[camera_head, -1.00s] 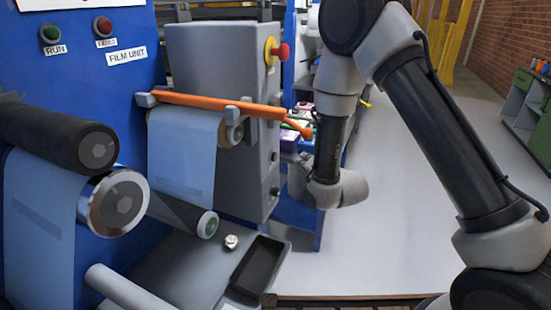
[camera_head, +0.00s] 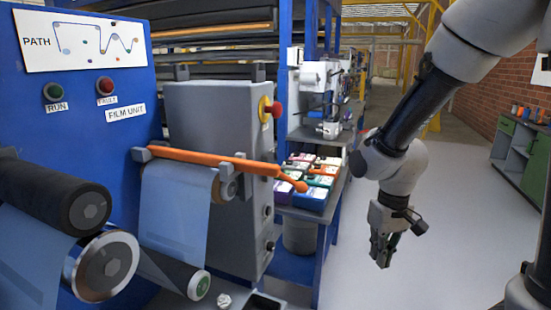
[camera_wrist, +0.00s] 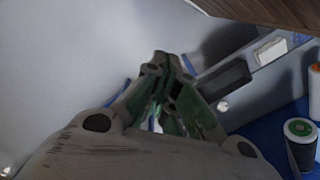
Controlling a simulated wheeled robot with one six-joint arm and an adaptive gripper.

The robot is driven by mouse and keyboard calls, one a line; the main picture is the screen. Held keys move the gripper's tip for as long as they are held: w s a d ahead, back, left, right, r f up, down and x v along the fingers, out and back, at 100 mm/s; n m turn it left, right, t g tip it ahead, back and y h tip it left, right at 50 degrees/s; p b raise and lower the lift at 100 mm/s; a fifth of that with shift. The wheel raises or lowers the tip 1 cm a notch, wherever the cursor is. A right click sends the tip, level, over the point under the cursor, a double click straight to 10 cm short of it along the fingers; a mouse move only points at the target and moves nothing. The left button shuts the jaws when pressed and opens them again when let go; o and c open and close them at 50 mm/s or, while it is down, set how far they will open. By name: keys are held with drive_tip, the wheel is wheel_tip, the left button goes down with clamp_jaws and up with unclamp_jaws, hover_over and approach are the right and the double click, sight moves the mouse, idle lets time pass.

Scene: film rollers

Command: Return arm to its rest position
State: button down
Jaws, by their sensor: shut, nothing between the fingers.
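My gripper (camera_head: 381,262) hangs at the end of my arm on the right of the head view, pointing down over the grey floor. It is shut and empty, clear of the film unit and the shelf. In the wrist view its fingers (camera_wrist: 168,65) are together in the upper middle, with grey floor beyond them.
The blue film unit (camera_head: 110,87) stands at left, with black and steel rollers and an orange bar (camera_head: 205,159). A grey box with a red knob (camera_head: 276,110) and a shelf of coloured boxes (camera_head: 310,195) are left of my arm. A black tray (camera_wrist: 222,79) shows in the wrist view. Floor at right is free.

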drive_tip(key=s+d+r+m+t, duration=0.1)
drive_tip(key=s+d+r+t, duration=0.1)
drive_tip(key=s+d+r, duration=0.3)
drive_tip(key=s+d+r+m+t, duration=0.1)
drive_tip(key=s+d+r, duration=0.5)
drive_tip(key=r, duration=0.7)
drive_tip(key=shift+d+m+t, duration=0.3)
drive_tip(key=shift+d+t, duration=0.05)
drive_tip(key=shift+t, duration=0.35)
drive_tip(key=shift+s, duration=0.1)
